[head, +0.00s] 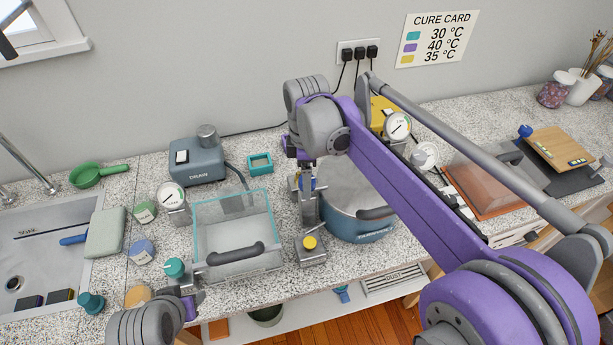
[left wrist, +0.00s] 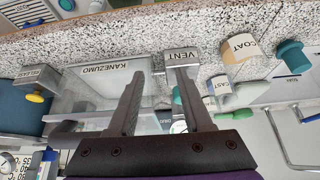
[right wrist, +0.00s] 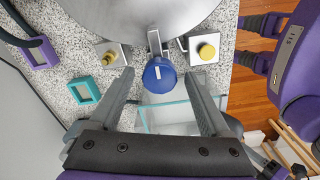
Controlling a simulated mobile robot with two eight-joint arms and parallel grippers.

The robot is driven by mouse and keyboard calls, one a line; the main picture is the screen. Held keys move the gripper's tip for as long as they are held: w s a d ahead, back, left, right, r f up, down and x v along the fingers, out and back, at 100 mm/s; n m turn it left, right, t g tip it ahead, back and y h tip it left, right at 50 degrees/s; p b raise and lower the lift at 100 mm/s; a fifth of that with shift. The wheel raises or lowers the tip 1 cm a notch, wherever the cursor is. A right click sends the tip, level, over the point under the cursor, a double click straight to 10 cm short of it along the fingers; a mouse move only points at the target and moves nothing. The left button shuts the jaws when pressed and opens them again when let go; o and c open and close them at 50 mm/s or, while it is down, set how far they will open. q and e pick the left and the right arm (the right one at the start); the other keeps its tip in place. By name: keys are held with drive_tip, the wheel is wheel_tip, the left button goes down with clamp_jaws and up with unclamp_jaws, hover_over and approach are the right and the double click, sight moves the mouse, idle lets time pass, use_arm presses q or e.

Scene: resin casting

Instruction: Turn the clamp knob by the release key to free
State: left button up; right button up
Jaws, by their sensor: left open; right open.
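A blue clamp knob (right wrist: 158,77) with a small white mark sits at the rim of the round pot (head: 355,225). My right gripper (right wrist: 159,74) is open, with its fingertips on either side of this knob in the right wrist view. Whether they touch it I cannot tell. My left gripper (left wrist: 160,82) is open and empty near the block marked VENT (left wrist: 182,58).
The clear-walled box (head: 235,258) with a dark handle stands left of the pot. A teal frame (head: 260,163), a DRAIN unit (head: 197,160) and a gauge (head: 171,196) stand around it. A sink (head: 40,250) is at the left. The cure card (head: 438,40) hangs on the wall.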

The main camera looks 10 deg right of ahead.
clamp_jaws()
idle(0.4)
drive_tip(key=shift+m, duration=0.4)
drive_tip(key=m, duration=1.3)
drive_tip(key=shift+d, duration=0.1)
drive_tip(key=shift+m, duration=2)
